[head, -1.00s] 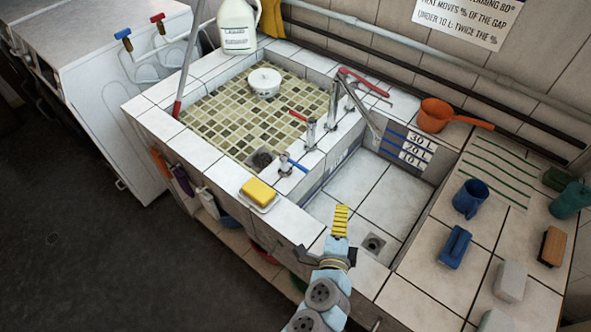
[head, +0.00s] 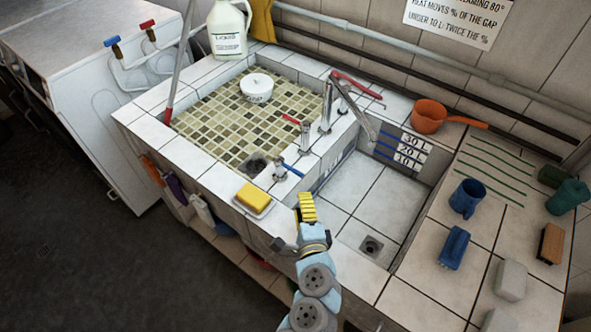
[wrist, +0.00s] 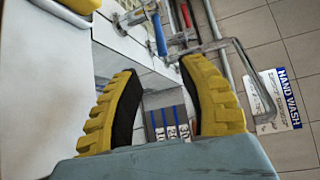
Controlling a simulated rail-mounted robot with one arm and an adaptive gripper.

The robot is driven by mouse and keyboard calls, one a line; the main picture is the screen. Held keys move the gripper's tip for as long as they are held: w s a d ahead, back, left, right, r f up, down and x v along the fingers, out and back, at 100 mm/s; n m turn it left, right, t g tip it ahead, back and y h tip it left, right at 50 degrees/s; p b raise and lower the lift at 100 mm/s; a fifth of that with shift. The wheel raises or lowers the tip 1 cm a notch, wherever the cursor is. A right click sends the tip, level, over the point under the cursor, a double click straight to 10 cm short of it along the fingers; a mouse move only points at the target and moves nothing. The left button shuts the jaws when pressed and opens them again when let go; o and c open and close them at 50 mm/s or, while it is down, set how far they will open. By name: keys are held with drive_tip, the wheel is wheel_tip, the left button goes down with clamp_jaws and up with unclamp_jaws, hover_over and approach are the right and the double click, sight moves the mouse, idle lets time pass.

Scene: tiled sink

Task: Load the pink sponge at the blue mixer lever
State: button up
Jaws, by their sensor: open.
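The blue mixer lever (head: 291,169) sticks out from a small tap on the divider between the two basins. It also shows in the wrist view (wrist: 159,36), beyond my fingertips. My gripper (head: 306,198), with yellow ribbed fingers, is at the front wall of the right basin, right of and nearer than the lever. In the wrist view my gripper (wrist: 157,68) is open, with nothing between its fingers. I see no clearly pink sponge. A yellow sponge (head: 254,195) lies on a white dish on the front ledge, left of my gripper; its edge shows in the wrist view.
A red lever (head: 291,119) and a tall tap stand farther along the divider. Right counter: blue mug (head: 467,197), blue brush (head: 454,247), pale block (head: 511,280), brown brush (head: 550,243). The right basin is empty.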

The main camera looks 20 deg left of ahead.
sight(296, 172)
drive_tip(key=p+x, duration=0.1)
drive_tip(key=x, duration=1)
drive_tip(key=shift+w, duration=0.2)
drive_tip(key=shift+w+a+f+p, duration=0.2)
drive_tip(key=shift+w+a+p, duration=0.15)
drive_tip(key=shift+w, duration=0.15)
clamp_jaws()
